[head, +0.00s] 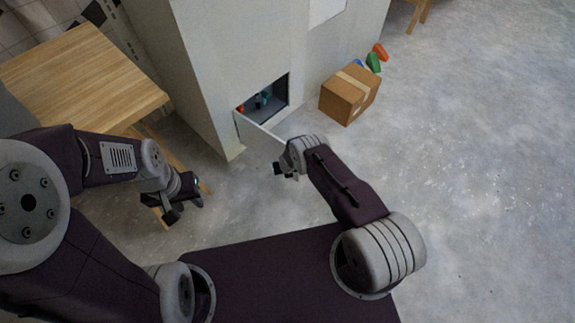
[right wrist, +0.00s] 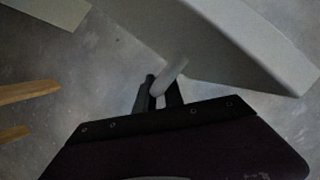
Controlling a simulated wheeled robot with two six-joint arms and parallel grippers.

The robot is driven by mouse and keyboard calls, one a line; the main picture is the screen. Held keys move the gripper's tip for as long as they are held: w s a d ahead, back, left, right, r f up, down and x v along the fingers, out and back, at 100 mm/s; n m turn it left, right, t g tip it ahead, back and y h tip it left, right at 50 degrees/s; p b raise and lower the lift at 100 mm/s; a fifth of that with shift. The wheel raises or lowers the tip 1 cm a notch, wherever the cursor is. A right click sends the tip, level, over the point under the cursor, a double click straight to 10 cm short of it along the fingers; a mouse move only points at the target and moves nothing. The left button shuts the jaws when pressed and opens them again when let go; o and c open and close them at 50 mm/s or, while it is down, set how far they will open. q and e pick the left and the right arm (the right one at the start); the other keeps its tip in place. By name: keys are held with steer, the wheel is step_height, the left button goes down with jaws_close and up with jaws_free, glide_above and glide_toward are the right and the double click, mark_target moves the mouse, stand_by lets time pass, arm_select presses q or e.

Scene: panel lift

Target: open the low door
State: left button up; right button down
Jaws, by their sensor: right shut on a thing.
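The low door (head: 258,133) is a pale panel at the foot of the light grey cabinet (head: 215,70). It stands swung out, and the dark compartment (head: 270,98) behind it shows small red and teal things inside. My right gripper (head: 284,171) is at the door's free end. In the right wrist view, my right gripper (right wrist: 158,100) is shut on a grey handle (right wrist: 172,76), beside a large pale panel (right wrist: 235,40) that looks like the door. My left gripper (head: 180,204) is empty and open, hanging left of the door, apart from it.
A wooden table (head: 85,80) stands at the left, its legs near my left arm. A cardboard box (head: 349,94) sits right of the compartment, with green (head: 373,62) and orange (head: 380,51) things behind it. The grey floor (head: 470,170) at the right is clear.

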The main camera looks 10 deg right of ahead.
steer(key=shift+w+r, duration=0.1)
steer(key=shift+w, duration=0.05)
steer(key=c, duration=1.5)
jaws_free()
steer(key=shift+o, duration=0.2)
steer(key=p+v, duration=0.9)
steer(key=p, duration=0.6)
steer(key=shift+s, duration=0.2)
